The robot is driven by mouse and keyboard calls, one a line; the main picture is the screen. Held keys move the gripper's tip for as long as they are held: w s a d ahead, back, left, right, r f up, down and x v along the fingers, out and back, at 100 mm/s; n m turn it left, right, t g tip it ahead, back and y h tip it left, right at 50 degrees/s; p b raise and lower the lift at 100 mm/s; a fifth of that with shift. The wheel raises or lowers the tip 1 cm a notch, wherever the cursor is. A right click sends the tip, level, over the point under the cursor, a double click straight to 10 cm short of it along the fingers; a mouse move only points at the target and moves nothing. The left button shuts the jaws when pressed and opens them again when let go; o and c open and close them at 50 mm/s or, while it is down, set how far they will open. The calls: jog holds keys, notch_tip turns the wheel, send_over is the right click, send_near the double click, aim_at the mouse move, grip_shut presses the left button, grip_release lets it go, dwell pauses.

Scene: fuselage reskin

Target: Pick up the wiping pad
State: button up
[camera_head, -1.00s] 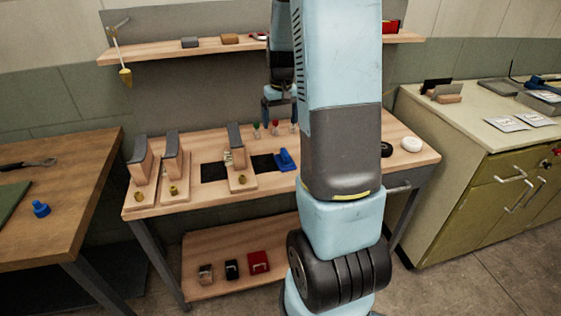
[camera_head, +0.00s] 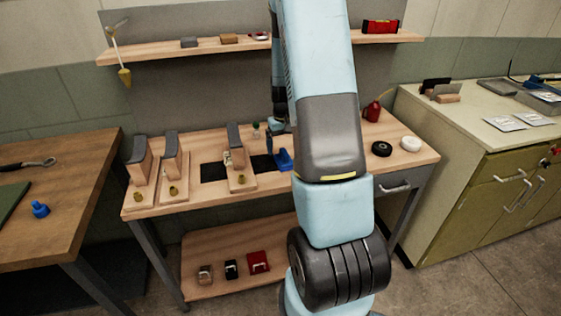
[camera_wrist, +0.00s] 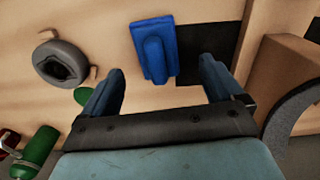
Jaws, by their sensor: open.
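A blue pad with a raised blue grip, which looks like the wiping pad (camera_head: 284,160), lies on the middle bench beside a black patch. In the wrist view the blue pad (camera_wrist: 153,48) is at the top centre, beyond the fingertips. My gripper (camera_wrist: 160,78) is open and empty, its two blue fingers on either side of the pad's line and apart from it. In the head view my gripper (camera_head: 270,143) is low over the bench near the pad, partly hidden by my arm.
Upright grey-topped blocks (camera_head: 172,152) on wooden bases stand left of the pad. A grey ring-shaped thing (camera_wrist: 62,63) and a green bottle (camera_wrist: 36,152) lie to the left in the wrist view. A shelf (camera_head: 200,48) runs above the bench.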

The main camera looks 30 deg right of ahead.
aim_at(284, 150)
jog(key=shift+w+d+f, duration=0.1)
jog(key=shift+d+f, duration=0.05)
jog(key=shift+f, duration=1.15)
jog(key=shift+w+d+f, duration=0.1)
jog(key=shift+f, duration=1.15)
jog(key=shift+c, duration=0.2)
jog(key=c, duration=1.1)
jog(key=shift+r, duration=0.15)
jog(key=shift+r, duration=0.3)
notch_tip(284, 150, up, 2)
jog(key=shift+r, duration=0.2)
jog(key=s+r, duration=0.3)
jog(key=s, duration=0.1)
jog(key=s+a+r, duration=0.1)
jog(key=s+r, duration=0.2)
jog(key=s, duration=0.2)
jog(key=s+r, duration=0.3)
jog(key=s, duration=0.2)
jog(key=shift+a+r, duration=0.25)
jog(key=shift+r, duration=0.1)
